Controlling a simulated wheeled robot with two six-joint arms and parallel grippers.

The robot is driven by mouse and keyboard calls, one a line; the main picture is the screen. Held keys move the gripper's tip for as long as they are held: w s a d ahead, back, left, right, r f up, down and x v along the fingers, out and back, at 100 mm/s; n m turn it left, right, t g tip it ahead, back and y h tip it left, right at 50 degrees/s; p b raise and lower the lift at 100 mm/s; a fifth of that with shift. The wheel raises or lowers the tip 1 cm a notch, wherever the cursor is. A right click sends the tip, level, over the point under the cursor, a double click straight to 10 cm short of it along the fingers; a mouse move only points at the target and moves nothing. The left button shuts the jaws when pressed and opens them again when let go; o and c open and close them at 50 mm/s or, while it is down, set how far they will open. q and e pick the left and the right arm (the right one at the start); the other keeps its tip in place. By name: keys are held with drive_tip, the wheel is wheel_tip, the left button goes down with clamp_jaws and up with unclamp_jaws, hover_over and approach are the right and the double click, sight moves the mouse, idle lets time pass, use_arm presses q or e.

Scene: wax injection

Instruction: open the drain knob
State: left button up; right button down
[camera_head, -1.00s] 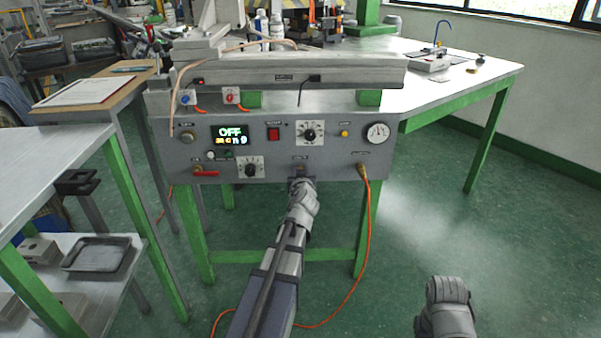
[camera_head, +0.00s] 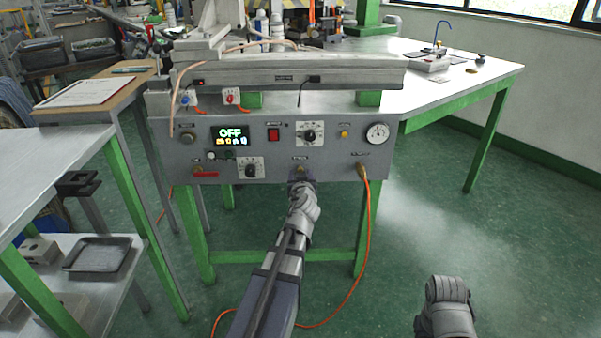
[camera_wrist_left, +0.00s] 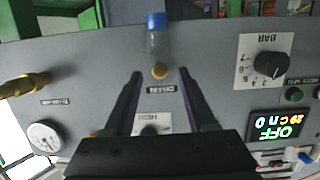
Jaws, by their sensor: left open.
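In the head view the left gripper (camera_head: 301,181) is just below the knob. My right gripper's fingers are not visible.
An orange hose hangs from a brass fitting (camera_head: 361,169) to the right. A dial (camera_head: 250,168) and the OFF display (camera_head: 230,134) are to the left. A pressure gauge (camera_head: 377,133) is at upper right. A side table (camera_head: 50,165) stands at left. The floor at right is clear.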

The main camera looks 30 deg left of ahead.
use_arm(q)
drive_tip(key=p+v, duration=0.1)
drive_tip(key=v, duration=0.4)
drive_tip(key=shift+s+d, duration=0.2)
drive_tip(key=shift+s, duration=0.1)
drive_tip(key=s+d+f+m+g+h, duration=0.2)
drive_tip(key=s+d+f+m+g, duration=0.15)
drive_tip(key=s+d+f, duration=0.55)
drive_tip(key=s+d+f+m+g+h, duration=0.25)
drive_tip(key=s+d+g, duration=0.2)
drive_tip(key=d, duration=0.85)
drive_tip(key=s+d+f+m+g+h, duration=0.2)
drive_tip(key=s+d+f+m+g, duration=0.3)
drive_tip(key=d, duration=0.5)
wheel_tip(320, 180, up, 36)
drive_tip(key=s+d+p, duration=0.1)
drive_tip(key=s+p, duration=0.1)
drive_tip(key=p, duration=3.4)
drive_tip(key=shift+s+n+p, duration=0.3)
drive_tip(key=shift+s+p, duration=0.05)
